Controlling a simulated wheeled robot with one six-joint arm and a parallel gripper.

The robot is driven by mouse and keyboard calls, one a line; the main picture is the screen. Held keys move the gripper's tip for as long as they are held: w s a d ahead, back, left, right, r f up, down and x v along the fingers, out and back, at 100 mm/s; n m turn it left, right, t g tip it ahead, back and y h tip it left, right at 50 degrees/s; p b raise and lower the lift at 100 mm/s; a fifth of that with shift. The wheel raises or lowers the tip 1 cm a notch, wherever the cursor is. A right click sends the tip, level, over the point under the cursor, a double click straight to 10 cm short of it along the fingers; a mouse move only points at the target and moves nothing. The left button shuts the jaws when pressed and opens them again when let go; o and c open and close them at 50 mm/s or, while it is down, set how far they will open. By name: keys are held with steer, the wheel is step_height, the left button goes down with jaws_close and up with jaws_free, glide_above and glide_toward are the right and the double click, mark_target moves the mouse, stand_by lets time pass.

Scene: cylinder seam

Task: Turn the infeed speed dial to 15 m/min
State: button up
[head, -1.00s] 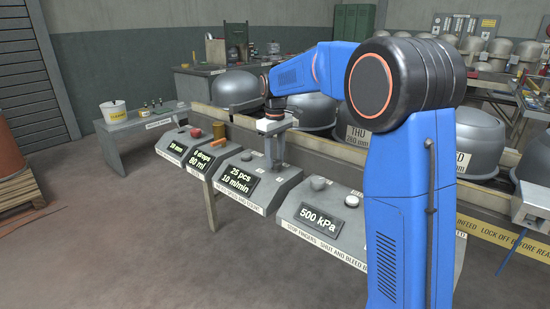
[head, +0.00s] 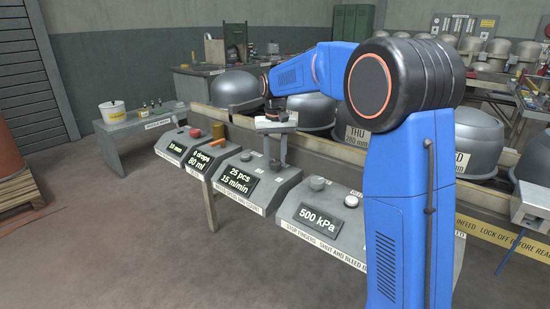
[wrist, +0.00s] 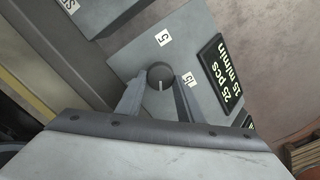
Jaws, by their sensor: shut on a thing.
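The infeed speed dial (wrist: 160,76) is a dark round knob with a pale pointer line, on a grey sloped control box (head: 273,198). My gripper (wrist: 158,92) has its two fingers on either side of the dial and is shut on it. In the head view my gripper (head: 274,160) reaches down to the box, and the dial is hidden there. The display (head: 240,182) reads 25 pcs and 15 m/min. In the wrist view, labels 5 (wrist: 164,39) and 15 (wrist: 189,79) stand around the dial.
A second grey knob (head: 245,156) sits on the same box. Large grey domes (head: 238,89) stand behind.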

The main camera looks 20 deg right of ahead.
mark_target(275, 161)
stand_by(0.4)
steer(key=o, duration=1.1)
steer(key=shift+r, duration=0.1)
step_height(275, 161, up, 17)
steer(key=shift+r, duration=0.15)
